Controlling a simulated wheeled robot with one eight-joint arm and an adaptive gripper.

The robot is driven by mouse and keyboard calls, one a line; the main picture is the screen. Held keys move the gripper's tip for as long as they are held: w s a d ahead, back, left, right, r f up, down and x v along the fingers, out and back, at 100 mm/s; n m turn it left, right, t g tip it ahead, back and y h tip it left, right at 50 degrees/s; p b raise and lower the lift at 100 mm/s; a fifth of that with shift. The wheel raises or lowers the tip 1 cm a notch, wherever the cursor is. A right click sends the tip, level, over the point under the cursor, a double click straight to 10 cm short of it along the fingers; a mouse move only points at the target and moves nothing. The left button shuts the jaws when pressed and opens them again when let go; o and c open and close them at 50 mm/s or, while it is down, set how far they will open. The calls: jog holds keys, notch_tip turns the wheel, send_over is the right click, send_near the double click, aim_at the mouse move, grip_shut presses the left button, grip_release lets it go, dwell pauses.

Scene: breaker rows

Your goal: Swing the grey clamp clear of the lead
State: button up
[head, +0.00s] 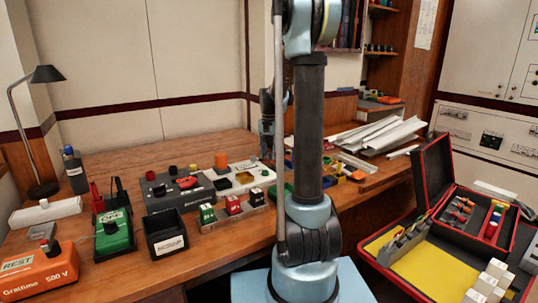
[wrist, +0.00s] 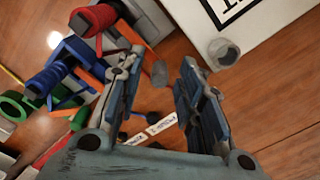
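My gripper (wrist: 162,60) is open in the wrist view, its two fingers spread above the wooden table with nothing held between them. A small grey rounded piece (wrist: 159,73) shows in the gap between the fingertips; I cannot tell whether it is the grey clamp. A white labelled strip with dark ends (wrist: 152,131) lies lower down between the fingers, partly hidden by them. I cannot pick out the lead for sure. In the head view my arm stands in front of the middle of the bench and hides part of it.
Red (wrist: 98,18) and blue (wrist: 48,80) spools on grey holders crowd the left finger. A grey cylinder (wrist: 222,52) and a white box (wrist: 205,22) lie upper right. Bare wood shows at right. In the head view, an open red-edged case (head: 398,268) stands right.

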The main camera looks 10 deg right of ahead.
grip_shut()
jog(key=shift+s+a+n, duration=0.1)
jog(key=shift+a+n, duration=0.1)
jog(key=shift+n, duration=0.5)
jog(key=shift+s+a+n, duration=0.1)
jog(key=shift+a+n, duration=0.1)
jog(key=shift+n, duration=0.5)
jog(key=n, duration=0.1)
jog(key=a+n, duration=0.1)
jog(key=n, duration=0.1)
jog(key=shift+s, duration=0.35)
jog(key=n, duration=0.2)
jog(key=s+n, duration=0.1)
jog(key=shift+a+n, duration=0.2)
jog(key=shift+n, duration=0.2)
jog(key=shift+s+a+n, duration=0.1)
jog(key=shift+s+n, duration=0.3)
jog(key=shift+n, duration=0.8)
